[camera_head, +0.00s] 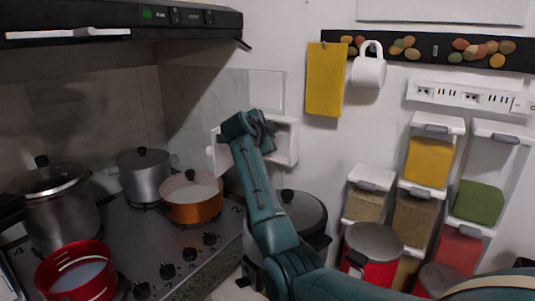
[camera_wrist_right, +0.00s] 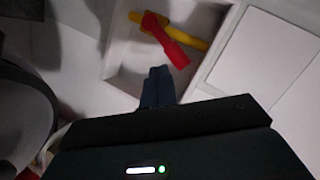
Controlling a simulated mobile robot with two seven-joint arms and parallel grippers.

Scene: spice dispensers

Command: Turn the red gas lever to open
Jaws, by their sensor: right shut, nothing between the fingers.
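The red gas lever (camera_wrist_right: 168,42) shows in the right wrist view. It sits on a yellow pipe (camera_wrist_right: 195,42) inside an open white wall box (camera_wrist_right: 122,62) and lies at an angle across the pipe. My right gripper (camera_wrist_right: 158,84) is shut and empty, with its fingertips at the near edge of the box opening, a little short of the lever and apart from it. In the head view my right gripper (camera_head: 250,124) is in front of the white box (camera_head: 287,145), and the lever is hidden there. My left gripper is not in view.
A stove with several pots, including an orange pan (camera_head: 192,208) and a red pot (camera_head: 76,275), stands at the left. A large dark pot (camera_head: 303,212) is below the box. Spice dispensers (camera_head: 428,163) hang at the right. A yellow cloth (camera_head: 326,80) and mug (camera_head: 368,70) hang above.

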